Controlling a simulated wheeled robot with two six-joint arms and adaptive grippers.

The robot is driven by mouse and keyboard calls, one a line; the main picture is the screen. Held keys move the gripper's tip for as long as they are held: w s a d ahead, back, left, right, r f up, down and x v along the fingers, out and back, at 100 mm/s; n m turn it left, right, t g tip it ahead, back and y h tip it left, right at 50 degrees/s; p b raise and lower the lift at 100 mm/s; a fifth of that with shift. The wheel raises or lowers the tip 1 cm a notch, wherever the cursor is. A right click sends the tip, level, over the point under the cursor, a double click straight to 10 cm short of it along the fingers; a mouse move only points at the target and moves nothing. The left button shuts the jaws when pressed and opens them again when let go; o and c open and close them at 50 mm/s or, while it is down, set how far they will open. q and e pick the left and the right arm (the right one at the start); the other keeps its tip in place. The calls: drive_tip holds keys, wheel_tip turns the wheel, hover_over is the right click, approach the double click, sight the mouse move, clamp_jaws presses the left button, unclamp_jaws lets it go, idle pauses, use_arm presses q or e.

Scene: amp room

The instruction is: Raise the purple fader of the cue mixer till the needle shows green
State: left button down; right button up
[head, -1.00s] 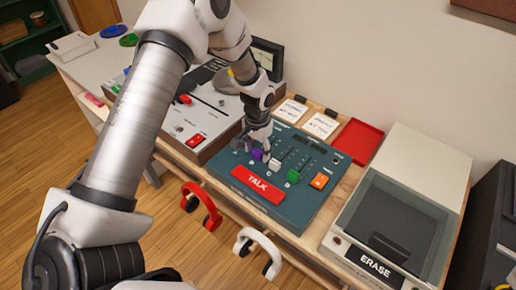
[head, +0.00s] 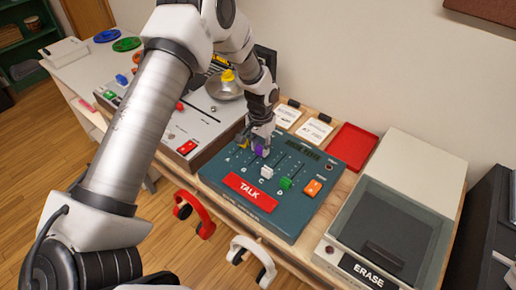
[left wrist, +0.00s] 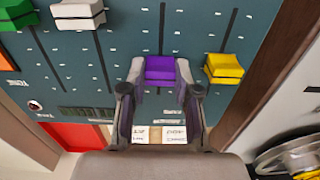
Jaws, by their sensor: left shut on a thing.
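The cue mixer (head: 222,172) is a dark teal panel with several faders and a red TALK button (head: 251,190). The purple fader (head: 261,150) is up its slot, above the white fader (head: 267,171) and the green fader (head: 286,183). My left gripper (left wrist: 162,92) is shut on the purple fader, one finger on each side of it in the left wrist view (left wrist: 160,69). A yellow fader (left wrist: 224,68) sits beside it there. The needle meter is hidden behind my arm in the head view. My right gripper is not in view.
A grey machine labelled ERASE (head: 366,268) stands further right, with a red tray (head: 354,146) behind. Red headphones (head: 196,212) and white headphones (head: 254,255) hang at the front edge.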

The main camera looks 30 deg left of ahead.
sight(260, 148)
use_arm(q)
drive_tip(key=shift+s, duration=0.3)
drive_tip(key=c, duration=1.2)
unclamp_jaws()
drive_tip(key=o, duration=0.4)
drive_tip(key=shift+c, duration=0.2)
drive_tip(key=shift+w+f, duration=0.1)
drive_tip(key=shift+w, duration=0.05)
wheel_tip(260, 148, up, 12)
